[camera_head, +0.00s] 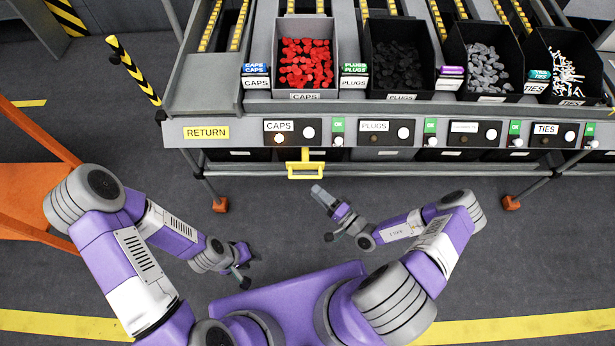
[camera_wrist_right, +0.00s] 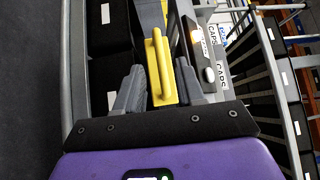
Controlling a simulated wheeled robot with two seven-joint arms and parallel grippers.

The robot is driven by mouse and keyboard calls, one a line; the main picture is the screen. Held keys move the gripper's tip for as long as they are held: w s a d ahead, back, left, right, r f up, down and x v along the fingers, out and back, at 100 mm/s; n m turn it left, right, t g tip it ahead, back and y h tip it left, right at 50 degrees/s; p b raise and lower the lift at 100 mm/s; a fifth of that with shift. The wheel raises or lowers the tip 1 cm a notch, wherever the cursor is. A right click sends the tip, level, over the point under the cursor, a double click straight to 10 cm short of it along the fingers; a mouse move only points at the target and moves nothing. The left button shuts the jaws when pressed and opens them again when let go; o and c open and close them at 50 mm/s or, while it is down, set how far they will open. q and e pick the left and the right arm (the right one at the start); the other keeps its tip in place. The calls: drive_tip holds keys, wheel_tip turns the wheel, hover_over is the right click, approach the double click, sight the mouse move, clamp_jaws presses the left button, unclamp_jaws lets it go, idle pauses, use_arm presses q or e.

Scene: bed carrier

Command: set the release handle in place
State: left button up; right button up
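The yellow release handle (camera_head: 305,166) hangs at the front of the rack, below the CAPS label. It is a U-shaped bar with its crosspiece at the bottom. My right gripper (camera_head: 321,195) is just below and slightly right of it in the head view. In the right wrist view, the handle (camera_wrist_right: 160,68) appears between the two grey fingers of my right gripper (camera_wrist_right: 160,88), which are apart. I see no contact with it. My left gripper (camera_head: 249,272) is low over the floor, away from the rack; its fingers look spread and empty.
The rack holds bins of red caps (camera_head: 305,62), black plugs (camera_head: 398,68), grey parts (camera_head: 487,70) and white ties (camera_head: 566,68). A front panel with buttons and a RETURN label (camera_head: 206,132) runs below them. An orange frame (camera_head: 30,190) stands at left. Floor before the rack is clear.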

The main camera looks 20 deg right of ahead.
sight(305, 176)
drive_tip(key=shift+t+h, duration=0.3)
drive_tip(key=shift+h, duration=0.1)
drive_tip(key=x, duration=0.2)
drive_tip(key=b+x, duration=0.1)
drive_tip(key=x, duration=0.2)
drive_tip(key=b+x, duration=0.1)
drive_tip(key=x, duration=0.1)
drive_tip(key=shift+w+d, duration=0.3)
drive_tip(key=shift+w, duration=0.1)
clamp_jaws()
